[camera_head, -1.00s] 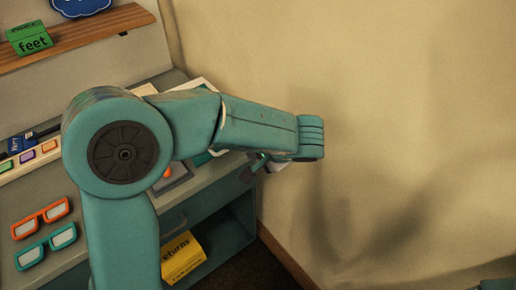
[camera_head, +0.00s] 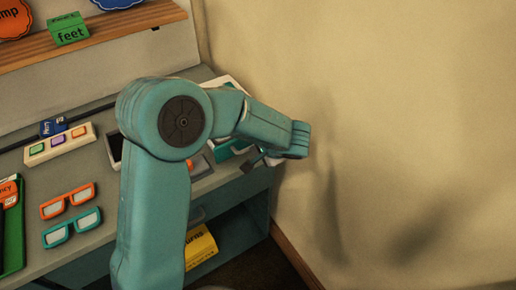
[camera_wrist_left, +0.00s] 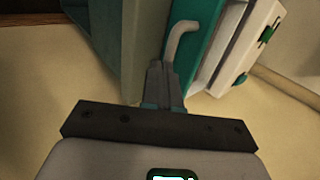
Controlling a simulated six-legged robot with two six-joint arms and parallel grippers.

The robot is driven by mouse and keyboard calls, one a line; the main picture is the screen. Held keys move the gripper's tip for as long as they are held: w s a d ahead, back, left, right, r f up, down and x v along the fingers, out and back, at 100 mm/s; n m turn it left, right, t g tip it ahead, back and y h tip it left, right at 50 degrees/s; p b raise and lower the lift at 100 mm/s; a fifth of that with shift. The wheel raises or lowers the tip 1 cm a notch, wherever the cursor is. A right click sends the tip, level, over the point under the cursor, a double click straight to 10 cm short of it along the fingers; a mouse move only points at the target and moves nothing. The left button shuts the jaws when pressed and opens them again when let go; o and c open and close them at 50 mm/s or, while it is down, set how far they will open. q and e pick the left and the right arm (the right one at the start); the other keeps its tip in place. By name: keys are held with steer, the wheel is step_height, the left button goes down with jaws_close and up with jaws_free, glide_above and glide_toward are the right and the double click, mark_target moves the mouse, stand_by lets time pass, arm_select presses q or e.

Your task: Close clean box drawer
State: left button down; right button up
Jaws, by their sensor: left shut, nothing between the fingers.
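My left gripper (camera_head: 268,160) is at the right end of the counter in the head view, beside a teal box (camera_head: 236,147) that my forearm partly covers. In the left wrist view my left gripper (camera_wrist_left: 163,68) is shut with nothing between its fingers. Its tips are close to the lower end of a pale curved handle (camera_wrist_left: 182,35) on a teal front (camera_wrist_left: 203,22). I cannot tell whether they touch. A white body with green parts (camera_wrist_left: 238,45) stands to the right of that front. How far the drawer is open is hard to tell. My right gripper is out of view.
A yellow "returns" box (camera_head: 201,246) sits on the shelf below. The wall (camera_head: 410,110) is close on the right.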

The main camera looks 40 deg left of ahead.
arm_select(q)
steer(key=w+a+b, duration=0.1)
steer(key=a, duration=0.2)
steer(key=w+a+b, duration=0.1)
steer(key=a, duration=0.2)
steer(key=w+a+b, duration=0.1)
steer(key=w+a, duration=0.1)
steer(key=a, duration=0.2)
steer(key=shift+f, duration=0.1)
steer(key=shift+w+a, duration=0.2)
steer(key=shift+a, duration=0.2)
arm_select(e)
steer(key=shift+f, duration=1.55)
arm_select(q)
steer(key=shift+d, duration=0.15)
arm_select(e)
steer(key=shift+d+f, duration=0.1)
